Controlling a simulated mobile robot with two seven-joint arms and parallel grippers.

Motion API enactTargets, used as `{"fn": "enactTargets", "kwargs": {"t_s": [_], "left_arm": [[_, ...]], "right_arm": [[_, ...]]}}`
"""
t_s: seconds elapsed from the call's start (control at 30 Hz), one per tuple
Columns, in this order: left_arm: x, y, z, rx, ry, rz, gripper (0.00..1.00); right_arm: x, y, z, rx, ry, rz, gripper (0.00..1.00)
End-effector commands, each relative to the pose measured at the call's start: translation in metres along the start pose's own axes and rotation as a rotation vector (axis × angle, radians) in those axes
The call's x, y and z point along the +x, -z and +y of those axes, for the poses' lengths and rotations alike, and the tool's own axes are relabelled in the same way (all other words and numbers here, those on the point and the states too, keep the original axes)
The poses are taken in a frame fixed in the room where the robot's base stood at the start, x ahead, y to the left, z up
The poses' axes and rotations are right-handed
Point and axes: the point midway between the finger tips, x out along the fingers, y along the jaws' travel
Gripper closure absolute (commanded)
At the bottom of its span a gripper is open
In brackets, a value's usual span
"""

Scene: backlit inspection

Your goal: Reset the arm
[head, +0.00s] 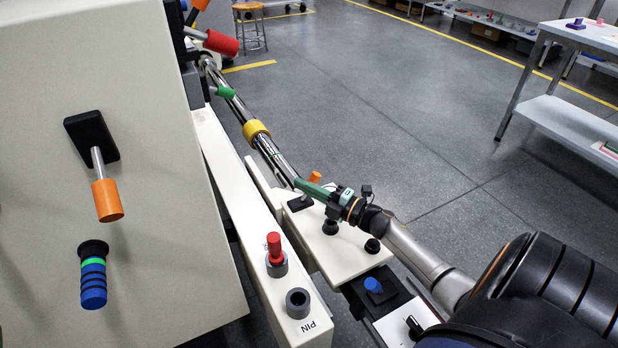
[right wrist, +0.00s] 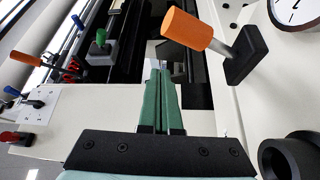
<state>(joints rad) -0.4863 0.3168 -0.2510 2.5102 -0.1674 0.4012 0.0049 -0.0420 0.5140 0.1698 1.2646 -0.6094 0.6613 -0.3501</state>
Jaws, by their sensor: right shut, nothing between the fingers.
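My right arm comes in from the right in the head view. Its green gripper (head: 300,183) is over the cream machine bed, near a small orange-tipped lever (head: 314,177). In the right wrist view the two green fingers (right wrist: 161,80) lie side by side, shut with nothing between them. An orange handle (right wrist: 187,29) on a dark mount stands out close to the right of the fingertips; contact does not show. My left gripper is not in either view.
A cream cabinet (head: 60,250) with an orange lever (head: 106,200) and a blue-banded knob (head: 93,280) fills the left. A red pin (head: 274,248) stands in a grey holder beside an empty socket (head: 298,302). A shelf table (head: 575,118) stands right; open floor lies between.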

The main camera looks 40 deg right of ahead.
Motion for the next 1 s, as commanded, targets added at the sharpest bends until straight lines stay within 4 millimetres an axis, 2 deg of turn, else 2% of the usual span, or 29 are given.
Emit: {"fn": "enactTargets", "kwargs": {"t_s": [0.2,0.43,0.6,1.0], "left_arm": [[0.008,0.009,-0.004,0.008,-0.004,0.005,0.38],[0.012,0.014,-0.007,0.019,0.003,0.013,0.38],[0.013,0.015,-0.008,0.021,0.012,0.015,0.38],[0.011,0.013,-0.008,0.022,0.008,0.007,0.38]], "right_arm": [[-0.051,0.002,-0.009,0.002,0.005,-0.003,1.0],[-0.087,0.003,-0.016,0.003,0.002,-0.001,1.0],[-0.097,0.003,-0.018,0.0,-0.001,-0.001,1.0],[-0.098,0.003,-0.018,0.001,0.0,-0.001,1.0]]}}
